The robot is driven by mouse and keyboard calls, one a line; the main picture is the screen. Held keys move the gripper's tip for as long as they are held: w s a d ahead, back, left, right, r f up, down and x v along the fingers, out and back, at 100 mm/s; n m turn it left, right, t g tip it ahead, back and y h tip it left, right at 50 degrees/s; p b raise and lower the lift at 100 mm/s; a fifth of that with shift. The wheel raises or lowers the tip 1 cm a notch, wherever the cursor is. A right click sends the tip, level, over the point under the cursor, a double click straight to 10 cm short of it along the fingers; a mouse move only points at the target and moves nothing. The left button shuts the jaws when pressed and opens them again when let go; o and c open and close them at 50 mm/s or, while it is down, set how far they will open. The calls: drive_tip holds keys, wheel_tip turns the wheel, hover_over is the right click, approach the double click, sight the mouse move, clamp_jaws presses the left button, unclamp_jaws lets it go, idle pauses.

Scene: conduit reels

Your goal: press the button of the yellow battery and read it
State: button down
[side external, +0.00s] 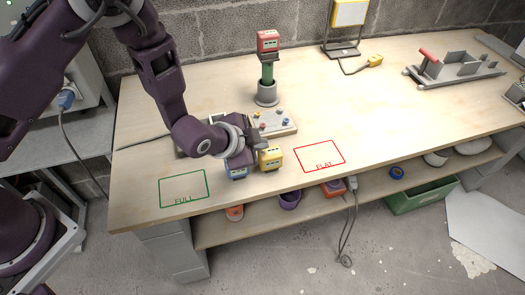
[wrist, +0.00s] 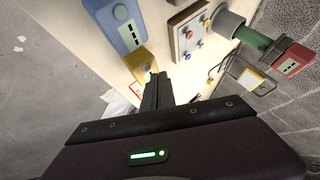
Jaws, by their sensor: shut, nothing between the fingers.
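The yellow battery (side external: 270,159) stands on the bench just right of the blue battery (side external: 237,168). In the wrist view the yellow battery (wrist: 138,62) is partly covered by my fingers, and the blue battery (wrist: 120,25) is above it. My gripper (wrist: 154,78) is shut and empty, its fingertips at the near edge of the yellow battery. I cannot tell whether they touch it or its button. In the side view my wrist hides most of the fingers.
A panel with coloured knobs (side external: 273,123) lies behind the batteries. A red battery (side external: 268,41) sits on a green-handled tool (side external: 267,74) behind it. The green FULL outline (side external: 184,175) and red FLAT outline (side external: 319,148) are empty.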

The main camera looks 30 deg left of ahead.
sight(260, 156)
drive_tip(key=shift+f, duration=0.3)
drive_tip(key=shift+f, duration=0.4)
idle(0.5)
drive_tip(key=shift+r, duration=0.8)
drive_tip(key=shift+r, duration=0.1)
drive_tip(key=shift+r, duration=2.4)
